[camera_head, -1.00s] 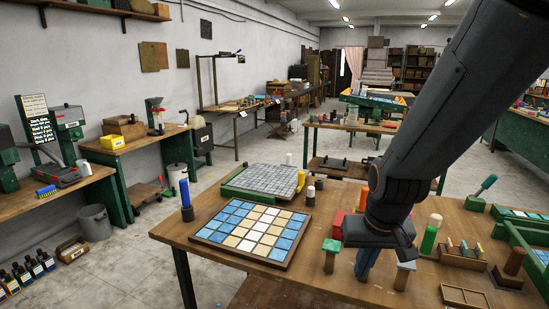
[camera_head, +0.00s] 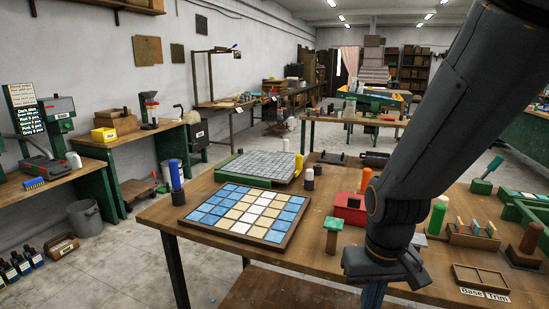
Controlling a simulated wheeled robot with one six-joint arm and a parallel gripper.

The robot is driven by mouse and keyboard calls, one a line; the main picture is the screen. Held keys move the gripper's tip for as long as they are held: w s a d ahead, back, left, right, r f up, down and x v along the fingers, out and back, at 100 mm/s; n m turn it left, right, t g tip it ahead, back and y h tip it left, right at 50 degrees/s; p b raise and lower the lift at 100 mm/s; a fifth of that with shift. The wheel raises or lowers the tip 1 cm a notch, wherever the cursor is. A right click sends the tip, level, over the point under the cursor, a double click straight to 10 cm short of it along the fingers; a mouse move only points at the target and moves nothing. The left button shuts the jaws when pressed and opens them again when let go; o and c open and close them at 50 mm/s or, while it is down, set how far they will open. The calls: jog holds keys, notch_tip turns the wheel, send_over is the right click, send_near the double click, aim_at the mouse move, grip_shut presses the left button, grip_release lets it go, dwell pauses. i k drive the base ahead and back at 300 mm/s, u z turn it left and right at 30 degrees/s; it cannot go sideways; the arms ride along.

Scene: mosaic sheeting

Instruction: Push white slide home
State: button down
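I cannot make out a white slide for certain in this view. My gripper (camera_head: 382,268) points down at the front of the wooden worktable (camera_head: 300,254), right of the mosaic panel. Its dark body hides its fingers, so its opening does not show. Something blue (camera_head: 373,296) shows just below it; I cannot tell whether it is held. The mosaic panel (camera_head: 245,217) of blue, cream and white tiles lies flat in a brown frame. Behind it lies a grey tile sheet (camera_head: 262,167) in a green frame.
A green-topped post (camera_head: 333,232) and a red box (camera_head: 349,207) stand left of my arm. To the right are a green bottle (camera_head: 436,216), a tile rack (camera_head: 473,235) and a divided tray (camera_head: 480,279) labelled "Base" and "Trim". Open floor lies left of the table.

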aim_at(286, 142)
jog(key=k, duration=0.5)
jog(key=u, duration=1.65)
jog(key=i, duration=5.15)
jog(key=z, duration=3.6)
jog(key=i, duration=0.2)
jog(key=z, duration=0.3)
